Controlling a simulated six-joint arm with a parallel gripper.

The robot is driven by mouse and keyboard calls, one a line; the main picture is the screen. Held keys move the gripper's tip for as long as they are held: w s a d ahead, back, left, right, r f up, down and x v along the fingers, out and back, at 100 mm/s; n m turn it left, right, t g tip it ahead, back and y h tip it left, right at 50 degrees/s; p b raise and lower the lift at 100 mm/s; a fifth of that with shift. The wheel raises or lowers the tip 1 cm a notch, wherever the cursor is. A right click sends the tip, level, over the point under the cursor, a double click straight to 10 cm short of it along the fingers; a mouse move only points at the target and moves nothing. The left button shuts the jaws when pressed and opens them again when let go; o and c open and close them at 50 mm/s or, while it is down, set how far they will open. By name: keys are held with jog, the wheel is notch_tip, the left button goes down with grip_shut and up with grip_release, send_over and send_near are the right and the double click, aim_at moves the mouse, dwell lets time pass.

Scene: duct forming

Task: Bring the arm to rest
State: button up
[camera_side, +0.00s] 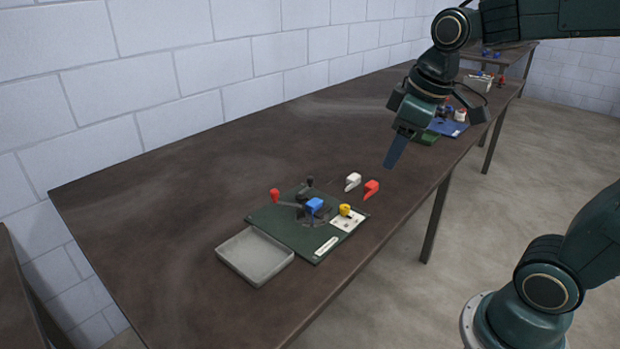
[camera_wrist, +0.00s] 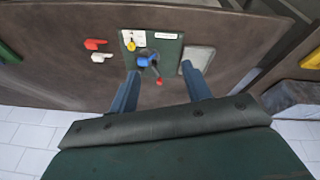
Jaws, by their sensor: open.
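My gripper (camera_side: 397,150) hangs in the air above the brown table (camera_side: 150,220), fingers pointing down. In the wrist view my gripper (camera_wrist: 160,90) shows two blue fingers spread apart with nothing between them. A green board (camera_side: 275,225) lies on the table below and to the left of my gripper. My gripper touches none of these.
A grey tray (camera_side: 255,256) sits at the board's front left edge. A white piece (camera_side: 353,181) and a red piece (camera_side: 371,188) lie loose behind the board. Another station with a blue board (camera_side: 450,127) stands farther along the table. A block wall (camera_side: 180,60) runs along the back.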

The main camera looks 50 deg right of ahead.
jog(key=s+a+f+m+t, duration=0.1)
jog(key=s+a+m+t, duration=0.1)
jog(key=s, duration=0.8)
jog(key=shift+a+f+m, duration=0.2)
jog(key=shift+a+m, duration=0.25)
jog(key=shift+m, duration=0.15)
